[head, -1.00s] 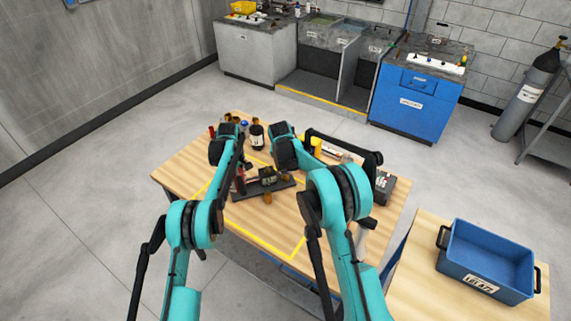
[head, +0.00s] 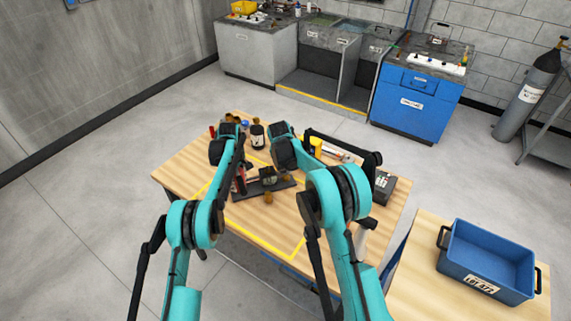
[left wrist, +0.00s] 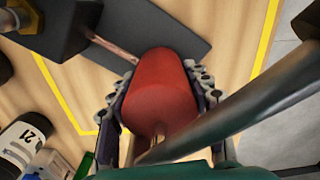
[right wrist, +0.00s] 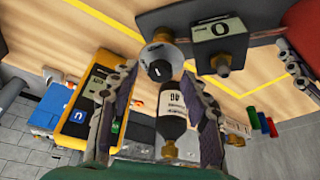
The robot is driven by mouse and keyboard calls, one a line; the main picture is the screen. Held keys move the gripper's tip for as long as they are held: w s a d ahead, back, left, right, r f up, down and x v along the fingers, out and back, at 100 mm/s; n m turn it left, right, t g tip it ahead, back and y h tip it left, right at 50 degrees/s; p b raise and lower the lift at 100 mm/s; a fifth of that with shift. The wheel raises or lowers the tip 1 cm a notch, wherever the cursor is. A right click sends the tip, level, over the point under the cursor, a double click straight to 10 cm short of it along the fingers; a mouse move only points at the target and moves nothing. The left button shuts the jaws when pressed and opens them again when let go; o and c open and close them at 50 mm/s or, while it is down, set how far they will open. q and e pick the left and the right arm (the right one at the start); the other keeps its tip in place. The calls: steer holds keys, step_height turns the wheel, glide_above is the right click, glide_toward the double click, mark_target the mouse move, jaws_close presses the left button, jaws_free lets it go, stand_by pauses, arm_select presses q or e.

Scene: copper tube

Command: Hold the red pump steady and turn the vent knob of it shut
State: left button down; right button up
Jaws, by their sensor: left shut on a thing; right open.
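The red pump (left wrist: 160,88) sits between the fingers of my left gripper (left wrist: 163,92), which is shut on it. A thin copper tube (left wrist: 113,48) runs from it to a dark block. In the head view the pump (head: 240,182) is at the left end of a dark plate (head: 285,188). My right gripper (right wrist: 160,74) is open and empty. Just ahead of its fingertips is a round silver knob (right wrist: 160,58) marked "I". Beside the knob is a dark block (right wrist: 222,38) with a "0" label and a brass fitting.
A dark bottle (right wrist: 173,118) labelled 46 shows between my right fingers. A blue bin (head: 487,262) is on the right-hand table.

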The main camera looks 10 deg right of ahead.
steer(key=v, duration=1.2)
steer(key=shift+w, duration=0.1)
arm_select(q)
steer(key=c, duration=0.6)
jaws_free()
